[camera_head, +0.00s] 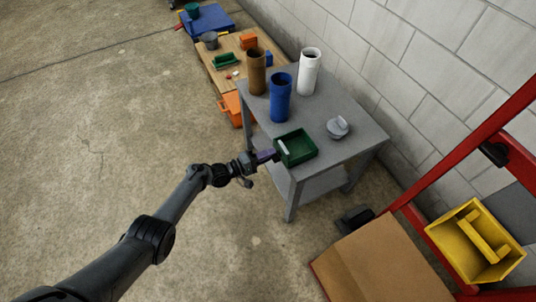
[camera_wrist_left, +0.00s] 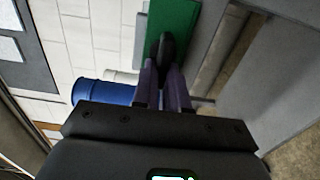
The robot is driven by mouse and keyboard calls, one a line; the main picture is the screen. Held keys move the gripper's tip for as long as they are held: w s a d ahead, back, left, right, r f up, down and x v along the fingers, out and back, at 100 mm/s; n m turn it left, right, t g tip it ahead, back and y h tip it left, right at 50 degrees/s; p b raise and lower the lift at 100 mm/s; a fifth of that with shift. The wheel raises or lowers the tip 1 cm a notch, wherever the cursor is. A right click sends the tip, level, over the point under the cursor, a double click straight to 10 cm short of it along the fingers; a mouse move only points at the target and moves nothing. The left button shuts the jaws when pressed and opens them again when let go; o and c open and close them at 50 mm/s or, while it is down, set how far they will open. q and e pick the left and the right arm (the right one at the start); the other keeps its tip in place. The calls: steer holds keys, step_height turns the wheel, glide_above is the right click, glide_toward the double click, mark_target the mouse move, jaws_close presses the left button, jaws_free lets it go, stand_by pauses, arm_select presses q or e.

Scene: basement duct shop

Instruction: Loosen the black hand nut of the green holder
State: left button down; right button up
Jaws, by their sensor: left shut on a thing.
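The green holder (camera_head: 308,153) is a shallow open box at the near edge of a grey table, with a small white piece inside it. In the left wrist view the holder (camera_wrist_left: 187,18) is a green face at the top. The black hand nut (camera_wrist_left: 166,44) sits against that face, seen edge-on as a dark rounded shape. My left gripper (camera_head: 273,155) reaches the holder's left side with its purple fingers. In the left wrist view the fingers (camera_wrist_left: 163,72) are shut on the nut. The nut is too small or hidden in the head view.
A blue cylinder (camera_head: 281,98), a brown one (camera_head: 256,72), a white one (camera_head: 308,72) and a grey lidded part (camera_head: 338,127) stand on the grey table (camera_head: 355,143). A cardboard box (camera_head: 380,262) and red frame are at right. Open floor lies left.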

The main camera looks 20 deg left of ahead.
arm_select(q)
steer(key=c, duration=1.2)
jaws_free()
steer(key=shift+o, duration=0.2)
steer(key=shift+s, duration=0.1)
steer(key=p+v, duration=0.4)
steer(key=v, duration=0.6)
steer(key=shift+s+a, duration=0.25)
